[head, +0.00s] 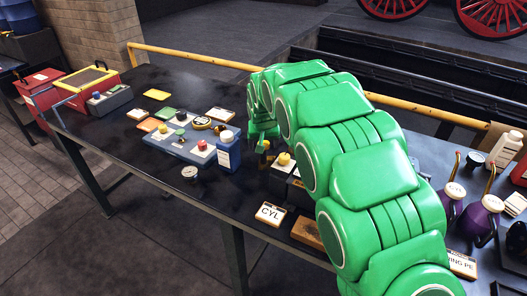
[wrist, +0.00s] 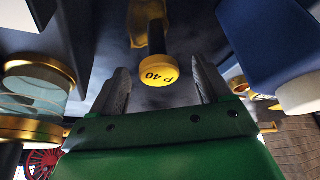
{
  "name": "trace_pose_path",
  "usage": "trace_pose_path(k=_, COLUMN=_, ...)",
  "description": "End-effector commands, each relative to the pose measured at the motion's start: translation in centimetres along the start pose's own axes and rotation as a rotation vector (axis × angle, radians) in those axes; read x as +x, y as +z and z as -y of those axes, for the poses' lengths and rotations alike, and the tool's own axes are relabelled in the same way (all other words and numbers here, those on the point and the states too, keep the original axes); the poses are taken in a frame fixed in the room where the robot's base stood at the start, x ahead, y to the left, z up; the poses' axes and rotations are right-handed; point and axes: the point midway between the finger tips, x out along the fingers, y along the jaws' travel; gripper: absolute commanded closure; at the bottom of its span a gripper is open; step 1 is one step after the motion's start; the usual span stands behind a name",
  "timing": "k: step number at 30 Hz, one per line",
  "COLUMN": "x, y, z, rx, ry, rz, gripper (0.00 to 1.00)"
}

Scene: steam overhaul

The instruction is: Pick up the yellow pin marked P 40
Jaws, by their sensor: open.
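The yellow pin (wrist: 159,71) has a round head marked P 40, upside down in the wrist view, and a dark shank behind it. My gripper (wrist: 160,80) is open, with one grey finger on each side of the pin head and a visible gap on both sides. In the head view my gripper (head: 262,138) points down over the bench, and a small yellow spot shows by the fingers. I cannot tell there whether it is the P 40 pin.
A blue bottle (head: 229,152) with a pale cap stands close by; it also shows in the wrist view (wrist: 270,45). A glass and brass cylinder (wrist: 35,95) is at left in the wrist view. A yellow knob (head: 285,158) and a CYL card (head: 270,214) are nearby.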

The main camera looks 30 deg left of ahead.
Motion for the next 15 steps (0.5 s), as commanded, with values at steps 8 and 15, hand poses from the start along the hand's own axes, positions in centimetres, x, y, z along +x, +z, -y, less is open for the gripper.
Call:
trace_pose_path(k=8, x=3.1, y=-0.3, z=-0.1, rx=0.0, ry=-0.001, rz=0.002, gripper=0.22)
trace_pose_path(k=15, x=3.9, y=-0.4, z=-0.1, rx=0.0, ry=0.0, rz=0.0, gripper=0.22)
